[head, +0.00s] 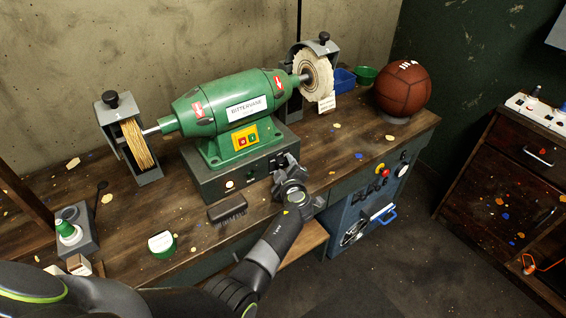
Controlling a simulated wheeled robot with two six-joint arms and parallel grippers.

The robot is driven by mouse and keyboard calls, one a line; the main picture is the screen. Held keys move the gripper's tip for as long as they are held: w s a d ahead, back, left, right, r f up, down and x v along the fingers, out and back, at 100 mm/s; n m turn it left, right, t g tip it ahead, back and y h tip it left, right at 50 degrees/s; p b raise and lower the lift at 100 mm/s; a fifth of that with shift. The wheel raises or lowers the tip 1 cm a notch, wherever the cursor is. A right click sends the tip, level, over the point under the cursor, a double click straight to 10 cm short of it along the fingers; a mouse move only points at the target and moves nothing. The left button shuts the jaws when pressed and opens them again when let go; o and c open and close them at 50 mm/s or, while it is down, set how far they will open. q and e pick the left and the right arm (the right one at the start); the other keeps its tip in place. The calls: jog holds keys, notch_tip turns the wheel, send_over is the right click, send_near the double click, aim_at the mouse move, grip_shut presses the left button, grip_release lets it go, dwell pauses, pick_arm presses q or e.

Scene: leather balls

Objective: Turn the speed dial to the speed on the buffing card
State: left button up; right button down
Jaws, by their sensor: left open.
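The green buffing machine (235,105) stands on a dark base box (215,188) on the wooden bench. My right gripper is out of view.
A brush (227,208) and a green tub (162,244) lie near the bench's front edge. A blue cabinet (365,205) stands below the bench.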

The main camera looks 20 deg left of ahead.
pick_arm(q)
jog(key=shift+s, duration=0.1)
jog(key=shift+c, duration=0.2)
jog(key=c, duration=0.9)
